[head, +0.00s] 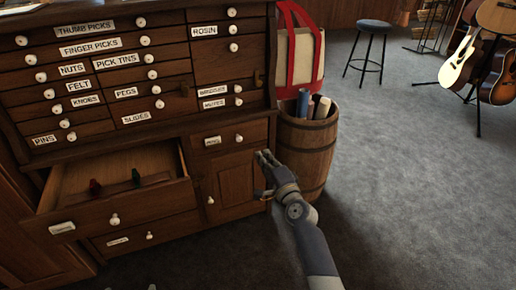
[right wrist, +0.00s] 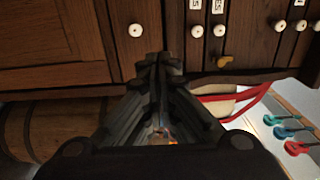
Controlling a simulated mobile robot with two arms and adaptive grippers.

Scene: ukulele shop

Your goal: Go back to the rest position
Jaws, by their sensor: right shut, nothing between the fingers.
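My right gripper (head: 264,158) reaches in from the lower right of the head view, in front of the cabinet's right side near the barrel. In the right wrist view its fingers (right wrist: 158,62) are closed together with nothing between them. The wooden cabinet (head: 236,180) with labelled drawers fills the left of the head view. My left gripper is not in view.
A lower drawer (head: 125,210) of the cabinet stands open, with a red and a green item inside. A wooden barrel (head: 306,160) holding rolls stands close beside my right gripper. A stool (head: 375,28) and guitars (head: 462,58) stand farther back. Grey carpet (head: 420,190) at right is clear.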

